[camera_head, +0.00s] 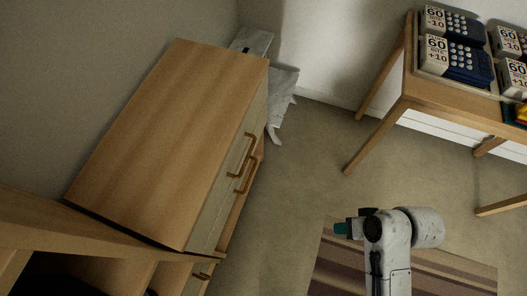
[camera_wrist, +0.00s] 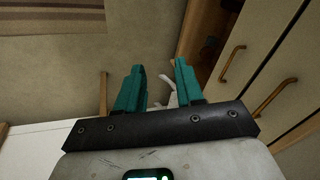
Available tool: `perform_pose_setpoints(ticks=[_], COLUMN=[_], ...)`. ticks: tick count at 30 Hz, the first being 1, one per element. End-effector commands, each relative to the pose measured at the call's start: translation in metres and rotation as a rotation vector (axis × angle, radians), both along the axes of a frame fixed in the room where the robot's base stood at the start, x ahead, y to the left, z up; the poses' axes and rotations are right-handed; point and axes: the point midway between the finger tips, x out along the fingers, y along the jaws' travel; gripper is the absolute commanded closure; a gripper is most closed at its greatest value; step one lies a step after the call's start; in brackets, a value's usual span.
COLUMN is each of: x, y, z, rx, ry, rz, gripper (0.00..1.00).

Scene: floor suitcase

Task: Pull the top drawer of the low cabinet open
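The low cabinet (camera_head: 165,140) stands along the wall at left in the head view, with a wooden top and pale grey drawer fronts. Its top drawer (camera_wrist: 297,100) looks shut, with a brown bar handle (camera_head: 240,152); that handle also shows in the wrist view (camera_wrist: 275,97). A second bar handle (camera_head: 243,180) is below it, also at right in the wrist view (camera_wrist: 232,62). My gripper (camera_head: 343,228) is right of the cabinet, apart from it, pointing left. In the wrist view its teal fingers (camera_wrist: 160,82) are apart with nothing between them.
A wooden unit (camera_head: 85,238) stands in the near left corner. A table (camera_head: 435,96) with boxed goods stands at upper right. A striped rug (camera_head: 440,272) lies under my arm. Bare floor (camera_head: 300,180) separates gripper and cabinet.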

Motion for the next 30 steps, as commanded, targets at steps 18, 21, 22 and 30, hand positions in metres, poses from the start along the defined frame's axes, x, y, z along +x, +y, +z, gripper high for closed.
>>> perform_pose_setpoints(ticks=[18,21,22,30], x=[0.173,0.177,0.178,0.192], y=[0.148,0.153,0.156,0.196], z=[0.0,0.002,0.002,-0.006], rx=[1.059,1.084,1.086,1.085], ry=[-0.095,-0.094,-0.093,-0.092], rz=[-0.197,-0.206,-0.205,-0.202], gripper=[0.63,0.63,0.63,0.63])
